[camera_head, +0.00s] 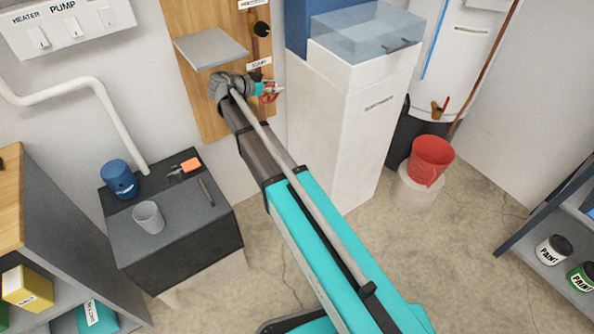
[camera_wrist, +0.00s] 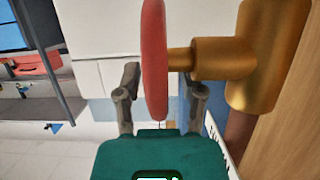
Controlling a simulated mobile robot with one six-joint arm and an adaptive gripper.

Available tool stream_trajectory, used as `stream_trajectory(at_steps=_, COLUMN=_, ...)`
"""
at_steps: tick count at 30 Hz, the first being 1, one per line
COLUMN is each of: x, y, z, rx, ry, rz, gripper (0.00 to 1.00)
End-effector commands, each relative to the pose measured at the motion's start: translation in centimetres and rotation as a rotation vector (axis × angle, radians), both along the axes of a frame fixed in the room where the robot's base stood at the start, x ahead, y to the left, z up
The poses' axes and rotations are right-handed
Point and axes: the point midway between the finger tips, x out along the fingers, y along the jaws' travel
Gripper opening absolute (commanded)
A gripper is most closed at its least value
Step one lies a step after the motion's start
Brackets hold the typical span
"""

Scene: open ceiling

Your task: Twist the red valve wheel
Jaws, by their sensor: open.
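The red valve wheel (camera_wrist: 154,45) shows edge-on in the wrist view, upright, with its lower rim between my fingers. Its stem joins a brass valve body (camera_wrist: 262,60) to the right. My gripper (camera_wrist: 161,85) is open, one finger on each side of the rim; I cannot tell whether either finger touches it. In the head view my gripper (camera_head: 262,89) is at the wooden panel, and only a small part of the red wheel (camera_head: 269,96) shows beside it. The rest is hidden by the gripper.
A grey shelf (camera_head: 211,48) juts from the wooden panel (camera_head: 184,18) just above my gripper. A tall white cabinet (camera_head: 335,130) stands close to the right. A dark bench (camera_head: 180,228) with a blue can and grey cup is at lower left. A red bucket (camera_head: 431,158) stands farther right.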

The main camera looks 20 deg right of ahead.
Motion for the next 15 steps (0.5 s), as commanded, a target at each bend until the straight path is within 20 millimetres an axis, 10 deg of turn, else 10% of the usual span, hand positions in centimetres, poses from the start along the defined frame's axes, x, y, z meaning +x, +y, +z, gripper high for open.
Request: stream_trajectory(at_steps=15, x=-0.18, y=0.64, z=-0.11, rx=-0.241, ry=-0.078, rz=0.001, gripper=0.51)
